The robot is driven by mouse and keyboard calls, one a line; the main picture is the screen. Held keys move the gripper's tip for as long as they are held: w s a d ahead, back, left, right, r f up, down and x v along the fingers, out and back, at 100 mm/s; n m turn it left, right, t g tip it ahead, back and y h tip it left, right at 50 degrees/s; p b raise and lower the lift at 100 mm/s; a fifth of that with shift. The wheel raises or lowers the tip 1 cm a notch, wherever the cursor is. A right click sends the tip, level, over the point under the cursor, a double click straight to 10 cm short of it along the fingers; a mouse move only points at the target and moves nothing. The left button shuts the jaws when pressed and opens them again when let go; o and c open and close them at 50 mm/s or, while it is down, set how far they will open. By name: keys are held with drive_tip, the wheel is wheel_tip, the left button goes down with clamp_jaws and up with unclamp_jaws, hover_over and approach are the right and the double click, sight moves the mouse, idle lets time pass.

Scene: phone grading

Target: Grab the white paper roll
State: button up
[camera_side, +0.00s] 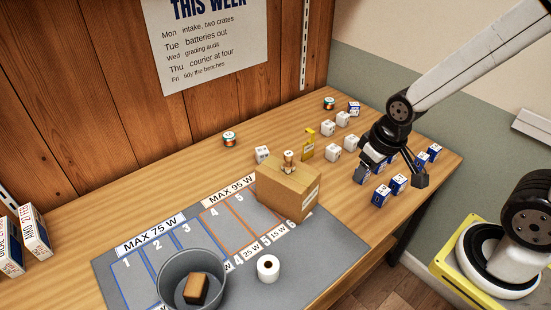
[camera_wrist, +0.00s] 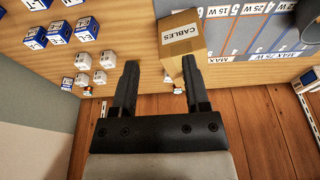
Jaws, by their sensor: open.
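The white paper roll (camera_side: 268,268) stands upright on the grey mat (camera_side: 335,250), at its front edge side, right of the grey bucket. It does not show in the wrist view. My gripper (camera_side: 392,178) is open and empty at the right end of the table, among the small blue and white boxes, well away from the roll.
A cardboard box (camera_side: 288,190), labelled CABLES in the wrist view (camera_wrist: 182,38), stands between my gripper and the roll. A grey bucket (camera_side: 190,262) with a brown block inside is left of the roll. Several small white and blue boxes (camera_side: 398,184) crowd the right end.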

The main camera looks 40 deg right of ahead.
drive_tip(key=o, duration=0.4)
drive_tip(key=shift+o, duration=0.2)
